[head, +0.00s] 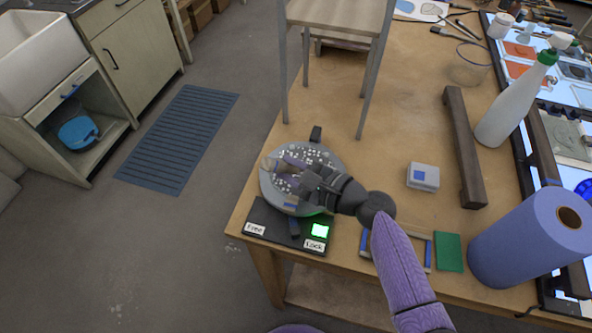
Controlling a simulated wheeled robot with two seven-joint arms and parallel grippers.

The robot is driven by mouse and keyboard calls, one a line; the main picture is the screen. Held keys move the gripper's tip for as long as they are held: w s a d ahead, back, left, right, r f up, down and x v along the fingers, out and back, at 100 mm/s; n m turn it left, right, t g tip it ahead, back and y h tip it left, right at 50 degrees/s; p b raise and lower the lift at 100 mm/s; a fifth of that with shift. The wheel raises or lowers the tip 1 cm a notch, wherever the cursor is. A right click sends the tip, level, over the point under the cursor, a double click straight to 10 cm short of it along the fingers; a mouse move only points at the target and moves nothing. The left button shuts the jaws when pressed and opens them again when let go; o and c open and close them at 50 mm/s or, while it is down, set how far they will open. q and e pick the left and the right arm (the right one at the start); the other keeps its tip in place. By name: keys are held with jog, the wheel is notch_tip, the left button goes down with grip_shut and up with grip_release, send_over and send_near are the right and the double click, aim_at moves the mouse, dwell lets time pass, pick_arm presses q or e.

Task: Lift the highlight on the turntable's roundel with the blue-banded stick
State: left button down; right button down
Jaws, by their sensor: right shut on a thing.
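The round grey turntable (333,158) sits near the table's left corner on a black base (270,221). The base has labels "Free" and "Lock", and a green light (320,231) glows beside "Lock". Pale dots cover the turntable's top, and the roundel's outline is hard to make out. My left gripper is out of view.

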jog(key=shift+w+a, duration=0.2)
jog(key=shift+a, duration=0.1)
jog(key=shift+w+d, duration=0.1)
jog(key=shift+d, duration=0.9)
jog(key=shift+w+a, duration=0.25)
jog(key=shift+a, duration=0.7)
notch_tip(320, 180, up, 5)
jog(key=p, duration=0.4)
jog(key=shift+p, duration=0.3)
